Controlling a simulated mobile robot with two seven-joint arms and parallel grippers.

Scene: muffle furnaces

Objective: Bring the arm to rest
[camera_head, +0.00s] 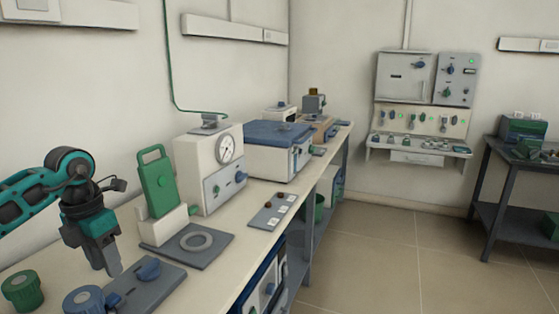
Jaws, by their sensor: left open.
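My left arm comes in from the left edge, teal and black. Its left gripper (110,262) points down over the near part of the bench (215,280), just above and behind a grey plate (150,290) with a blue knob (148,270). The gripper is open, and nothing shows between its fingers. I cannot tell whether the fingertips touch the plate. My right gripper is not in view.
Near the gripper are a green jar (22,290), a blue jar (84,300), a green handled block (158,182) and a dark mat with a ring (196,241). A gauge box (212,170) stands behind. The tiled floor (375,260) at right is clear.

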